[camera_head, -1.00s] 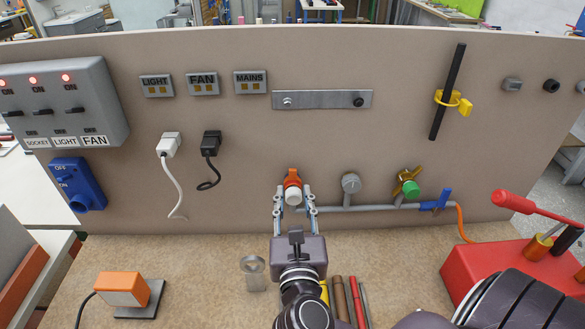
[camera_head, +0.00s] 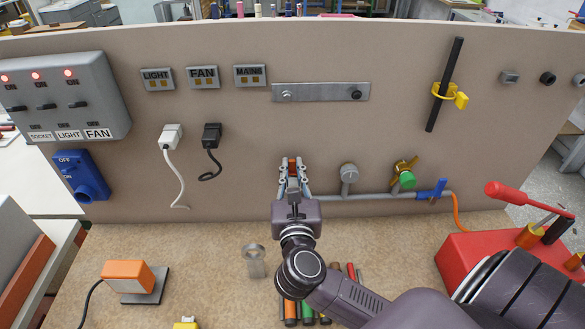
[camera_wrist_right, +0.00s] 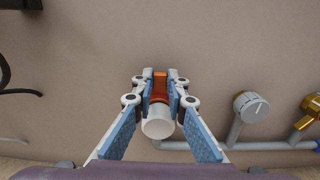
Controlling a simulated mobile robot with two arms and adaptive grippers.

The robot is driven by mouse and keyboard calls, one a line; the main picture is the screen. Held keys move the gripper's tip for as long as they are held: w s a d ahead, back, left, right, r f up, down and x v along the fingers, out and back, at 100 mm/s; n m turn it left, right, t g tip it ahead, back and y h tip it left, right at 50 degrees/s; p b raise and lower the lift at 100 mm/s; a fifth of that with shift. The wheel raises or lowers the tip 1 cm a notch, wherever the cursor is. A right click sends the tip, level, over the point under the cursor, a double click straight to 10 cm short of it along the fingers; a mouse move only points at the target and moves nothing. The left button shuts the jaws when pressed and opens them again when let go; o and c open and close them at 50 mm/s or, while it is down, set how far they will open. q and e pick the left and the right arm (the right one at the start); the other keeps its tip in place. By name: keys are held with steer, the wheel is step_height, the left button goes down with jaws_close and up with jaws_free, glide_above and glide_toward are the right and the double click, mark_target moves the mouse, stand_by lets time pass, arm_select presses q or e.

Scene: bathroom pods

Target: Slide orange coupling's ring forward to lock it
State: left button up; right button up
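The orange coupling (camera_head: 292,163) sits low on the upright brown panel, left of the grey pipe's round knob. In the right wrist view the orange coupling (camera_wrist_right: 160,86) shows between the fingertips, with a white cylindrical end (camera_wrist_right: 158,123) facing the camera. My right gripper (camera_head: 293,168) reaches straight to the panel. In the right wrist view its fingers (camera_wrist_right: 160,92) have closed in on both sides of the orange part and appear to touch it. The fingers hide part of the coupling, so the ring's exact position is unclear. My left gripper is not in view.
A metal stand (camera_head: 255,262) and tools lie on the bench below. A red box (camera_head: 462,262) stands right.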

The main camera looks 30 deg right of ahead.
steer(key=shift+s+a, duration=0.1)
jaws_close()
steer(key=shift+s+a+f, duration=0.1)
steer(key=shift+s+a, duration=0.25)
steer(key=shift+s, duration=0.2)
steer(key=shift+w, duration=0.1)
steer(key=shift+o, duration=2)
jaws_free()
steer(key=o, duration=0.4)
steer(key=shift+s, duration=0.2)
steer(key=shift+c, duration=0.2)
steer(key=v, duration=1.2)
steer(key=shift+a, duration=0.1)
